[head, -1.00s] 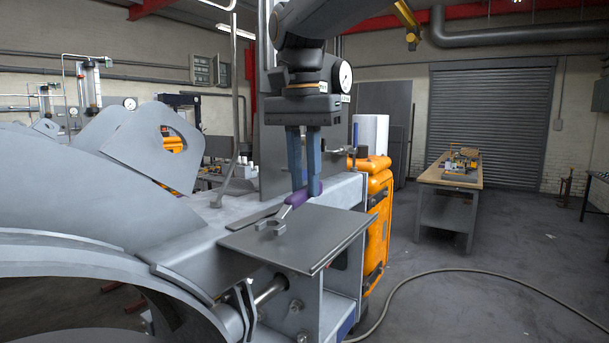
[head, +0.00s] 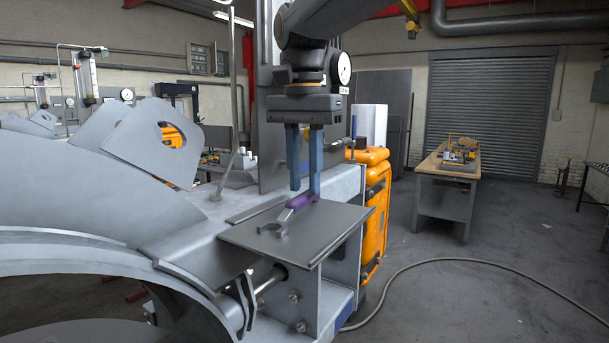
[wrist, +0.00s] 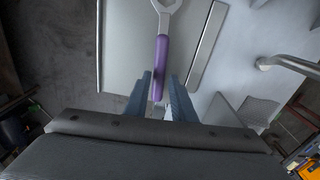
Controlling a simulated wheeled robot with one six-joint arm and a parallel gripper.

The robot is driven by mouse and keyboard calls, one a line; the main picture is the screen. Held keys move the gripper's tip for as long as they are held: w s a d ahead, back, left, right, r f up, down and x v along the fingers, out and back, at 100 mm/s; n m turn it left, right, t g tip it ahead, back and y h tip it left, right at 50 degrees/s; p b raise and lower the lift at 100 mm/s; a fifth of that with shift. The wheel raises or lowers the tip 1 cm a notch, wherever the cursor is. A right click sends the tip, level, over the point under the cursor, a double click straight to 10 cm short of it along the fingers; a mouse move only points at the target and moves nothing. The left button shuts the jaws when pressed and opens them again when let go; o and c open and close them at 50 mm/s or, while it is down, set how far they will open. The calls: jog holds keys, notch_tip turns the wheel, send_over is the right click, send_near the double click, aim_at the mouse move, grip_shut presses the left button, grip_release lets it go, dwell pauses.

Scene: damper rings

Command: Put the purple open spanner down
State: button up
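The open spanner, with a purple handle (head: 303,200) and a grey open-ended head, lies on the flat grey plate (head: 330,237). In the head view its jaw points towards the near left. In the wrist view the purple handle (wrist: 161,62) runs between my fingers, with the head at the top of the picture. My gripper (head: 305,191) is open above and around the handle end. The wrist view shows a gap between the handle and each finger of my gripper (wrist: 160,85). The far end of the handle is partly hidden by the right finger in the head view.
A large curved grey metal housing (head: 80,200) with upright lugs stands at the left. An orange machine (head: 374,205) stands just behind the plate. A workbench (head: 445,180) with tools is further right. A hose (head: 440,262) lies on the open floor.

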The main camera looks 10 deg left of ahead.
dwell(0.4)
jog(key=o, duration=0.6)
jog(key=shift+s+r+b, duration=0.1)
jog(key=shift+r+b, duration=0.85)
jog(key=shift+r, duration=2.95)
